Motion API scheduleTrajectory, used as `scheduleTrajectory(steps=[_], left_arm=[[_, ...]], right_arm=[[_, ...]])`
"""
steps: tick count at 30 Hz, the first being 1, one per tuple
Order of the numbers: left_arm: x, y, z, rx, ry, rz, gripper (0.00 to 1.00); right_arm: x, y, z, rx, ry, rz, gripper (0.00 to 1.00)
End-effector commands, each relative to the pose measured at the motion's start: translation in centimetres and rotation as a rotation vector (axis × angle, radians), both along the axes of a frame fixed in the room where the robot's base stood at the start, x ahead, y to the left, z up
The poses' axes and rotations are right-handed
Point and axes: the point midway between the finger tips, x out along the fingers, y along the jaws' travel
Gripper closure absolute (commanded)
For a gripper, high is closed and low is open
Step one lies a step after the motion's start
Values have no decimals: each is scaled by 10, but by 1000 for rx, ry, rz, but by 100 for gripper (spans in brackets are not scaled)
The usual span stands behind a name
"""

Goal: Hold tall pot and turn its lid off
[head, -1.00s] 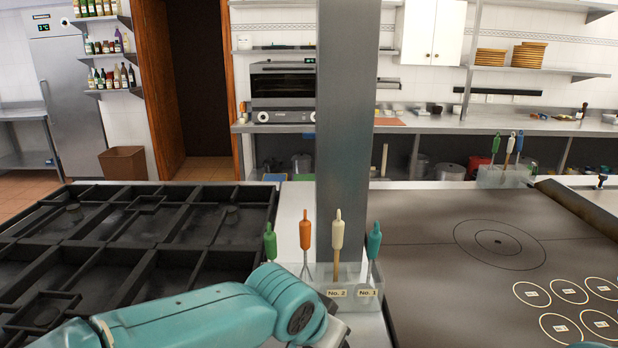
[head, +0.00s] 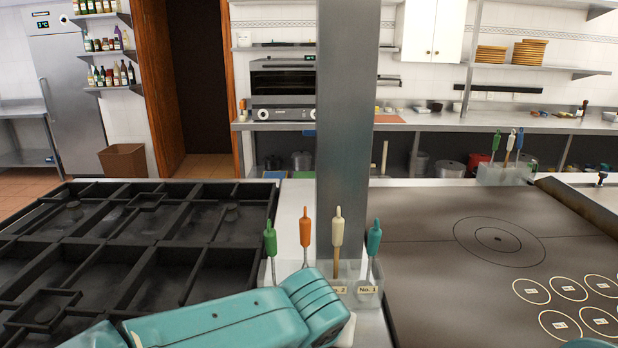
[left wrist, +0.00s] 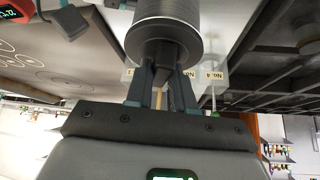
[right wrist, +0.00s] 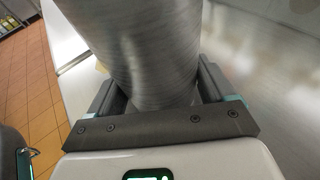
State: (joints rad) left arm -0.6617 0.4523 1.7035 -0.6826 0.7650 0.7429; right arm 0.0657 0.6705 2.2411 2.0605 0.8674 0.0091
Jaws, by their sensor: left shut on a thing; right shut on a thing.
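The tall pot (right wrist: 150,45) is a brushed-metal cylinder in the right wrist view. My right gripper (right wrist: 158,92) is shut around its body, one finger on each side. In the left wrist view the round metal lid end (left wrist: 165,28) shows with a dark knob under it in the picture. My left gripper (left wrist: 166,72) is shut on this knob. Whether the lid has parted from the pot cannot be told. In the head view only part of my left arm shows; the pot and both grippers are out of that view.
Black grill grates (head: 150,235) lie at the left and a dark flat hob (head: 450,240) at the right. Between them a clear holder (head: 365,285) has several coloured-handled tools. A grey column (head: 345,120) rises behind it.

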Motion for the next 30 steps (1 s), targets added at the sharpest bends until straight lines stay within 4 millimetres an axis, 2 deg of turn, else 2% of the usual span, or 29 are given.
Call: scheduleTrajectory(steps=[1, 5, 12, 17, 30], left_arm=[[-4, -1, -9, 7, 20, -2, 100], [-4, -2, -9, 7, 21, 35, 100], [-4, -2, -9, 8, 21, 262, 100], [-3, -1, -6, 6, 19, 260, 100], [-2, -1, 18, 1, 10, 257, 100]], right_arm=[[0, 1, 1, 3, -7, 3, 54], [0, 1, 1, 3, -7, 3, 54], [0, 2, 1, 3, -7, 4, 54], [0, 1, 1, 2, -6, 3, 54], [0, 0, 0, 0, -1, 0, 54]])
